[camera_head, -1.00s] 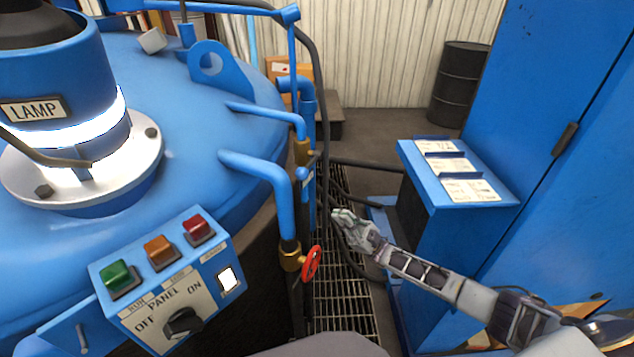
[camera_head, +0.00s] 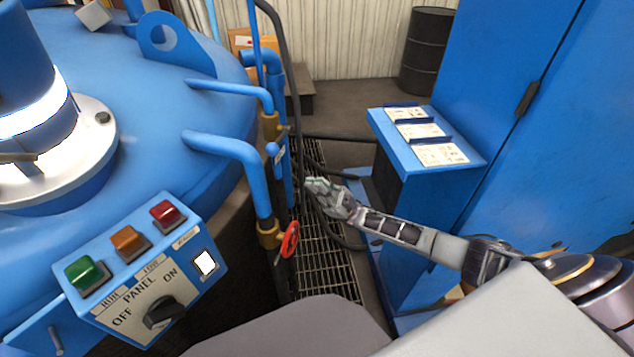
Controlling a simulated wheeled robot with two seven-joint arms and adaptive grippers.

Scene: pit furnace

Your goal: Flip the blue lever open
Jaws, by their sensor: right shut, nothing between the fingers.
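A small blue lever (camera_head: 275,152) appears to stand by the blue pipes at the furnace's right side, next to a brass fitting (camera_head: 270,127). It is small, and its exact position is hard to tell. My right gripper (camera_head: 316,187) is shut and empty. It is to the right of the lever and a little lower in the picture, apart from it, above the floor grating. Its arm comes in from the lower right. My left gripper is not in view.
A red valve wheel (camera_head: 290,239) sits below the gripper, on the lower pipe. The control panel (camera_head: 140,275) is at lower left. A blue desk (camera_head: 432,160) with papers and a tall blue cabinet (camera_head: 540,140) bound the right. Grating (camera_head: 325,262) lies between.

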